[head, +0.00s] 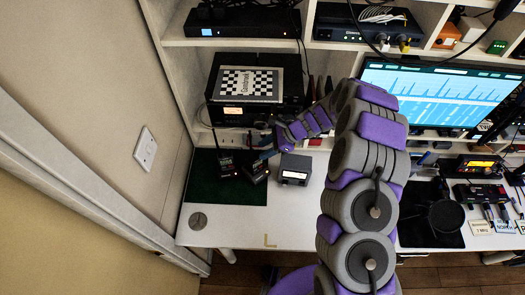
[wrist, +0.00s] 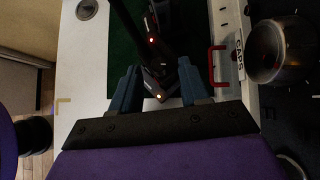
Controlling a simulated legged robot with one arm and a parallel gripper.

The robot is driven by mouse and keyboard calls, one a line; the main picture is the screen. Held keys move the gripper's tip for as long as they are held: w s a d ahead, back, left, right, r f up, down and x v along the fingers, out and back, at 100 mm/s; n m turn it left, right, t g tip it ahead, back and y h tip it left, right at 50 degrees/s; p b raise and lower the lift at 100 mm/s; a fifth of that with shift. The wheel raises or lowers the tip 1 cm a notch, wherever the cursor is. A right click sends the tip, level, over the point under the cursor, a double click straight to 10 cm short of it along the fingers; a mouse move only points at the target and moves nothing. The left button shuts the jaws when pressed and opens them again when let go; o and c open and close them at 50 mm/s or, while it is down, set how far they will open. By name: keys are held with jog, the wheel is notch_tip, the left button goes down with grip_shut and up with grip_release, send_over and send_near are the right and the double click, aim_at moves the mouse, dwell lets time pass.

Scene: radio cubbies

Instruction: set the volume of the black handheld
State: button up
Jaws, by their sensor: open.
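Two dark handhelds are on the green mat (head: 205,185) in the head view. The left handheld (head: 226,165) has a tall antenna and a red light. The volume knob is not clear in the dark picture.
A grey box (head: 293,170) with a lit display stands right of the handhelds. A red handle (wrist: 216,65) and a metal cylinder (wrist: 280,50) are right of my fingers. A round disc (head: 198,221) lies at the table's front left. Shelves with a radio (head: 245,112) rise behind.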

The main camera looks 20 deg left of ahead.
jog(key=shift+x, duration=0.9)
grip_shut()
